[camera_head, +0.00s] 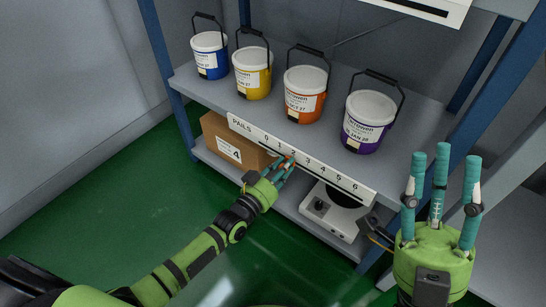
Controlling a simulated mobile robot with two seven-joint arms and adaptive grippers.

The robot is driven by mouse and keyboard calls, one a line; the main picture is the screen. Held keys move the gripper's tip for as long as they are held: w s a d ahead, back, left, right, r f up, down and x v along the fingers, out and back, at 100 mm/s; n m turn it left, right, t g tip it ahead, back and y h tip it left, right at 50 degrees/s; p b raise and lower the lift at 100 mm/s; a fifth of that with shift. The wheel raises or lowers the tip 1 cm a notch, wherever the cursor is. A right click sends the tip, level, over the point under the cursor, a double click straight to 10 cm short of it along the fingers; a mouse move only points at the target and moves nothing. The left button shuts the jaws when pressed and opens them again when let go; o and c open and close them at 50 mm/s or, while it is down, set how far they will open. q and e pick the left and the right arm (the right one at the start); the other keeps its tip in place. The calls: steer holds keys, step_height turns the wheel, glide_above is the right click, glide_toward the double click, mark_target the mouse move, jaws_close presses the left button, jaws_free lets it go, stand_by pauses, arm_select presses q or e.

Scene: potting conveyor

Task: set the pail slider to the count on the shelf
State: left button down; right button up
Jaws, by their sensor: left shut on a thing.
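A white slider scale (323,169) marked PAILS, with numbers 0 to 6, runs along the shelf's front edge. A small orange slider (289,158) shows just below the scale, near the 2. My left gripper (285,165) is shut on the slider, its fingers partly covering it. On the shelf stand a blue pail (211,58), a yellow pail (252,78), an orange pail (304,100) and a purple pail (367,128), upright with white lids and raised handles. My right gripper (440,178) is open and empty at the right, fingers pointing up.
A cardboard box (222,136) labelled 4 and a white scale-like device (330,215) sit on the lower shelf. Blue posts (162,72) frame the rack. The green floor (95,205) at the left is clear.

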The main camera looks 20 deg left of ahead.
arm_select(q)
steer(key=d, duration=0.1)
steer(key=s+d+p, duration=0.1)
steer(key=d, duration=0.1)
steer(key=s+d, duration=0.1)
steer(key=d, duration=0.1)
steer(key=shift+d, duration=0.2)
steer(key=d, duration=0.1)
steer(key=s+d, duration=0.1)
steer(key=d+p, duration=0.1)
steer(key=shift+s+d+f, duration=0.2)
steer(key=shift+s+d, duration=0.05)
steer(key=shift+d, duration=0.15)
arm_select(e)
steer(key=w+a+f+m+g+h, duration=0.1)
steer(key=w+f+g+h, duration=0.3)
steer(key=w+f+h, duration=0.1)
steer(key=shift+w+m, duration=0.3)
steer(key=shift+w, duration=0.25)
arm_select(q)
steer(key=c, duration=1.1)
jaws_free()
steer(key=shift+o, duration=0.2)
steer(key=shift+r, duration=0.1)
glide_toward(321, 178)
steer(key=v, duration=0.5)
steer(key=shift+s+r, duration=0.15)
steer(key=shift+s, duration=0.05)
